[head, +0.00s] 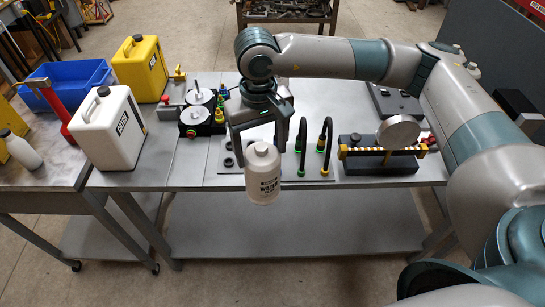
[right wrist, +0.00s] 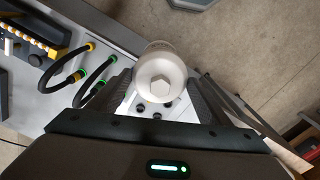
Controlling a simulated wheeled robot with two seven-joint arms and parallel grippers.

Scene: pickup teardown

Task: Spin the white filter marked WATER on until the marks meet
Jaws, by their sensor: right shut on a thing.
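The white filter (head: 262,182) with dark lettering that reads WATER hangs upright in my right gripper (head: 268,146), over the bench's front edge. The gripper's two fingers stand on either side of its upper part and are shut on it. In the right wrist view I look down on the filter's round top with a hex boss (right wrist: 162,84), between the fingers of the right gripper (right wrist: 160,95). Its alignment mark cannot be made out. No mount touches the filter, and I cannot tell which fixture is its mount. My left gripper is out of view.
Black hoses with green and yellow ends (head: 326,148) stand on a panel right of the filter. A white jug (head: 108,130) and a yellow jug (head: 139,68) stand left.

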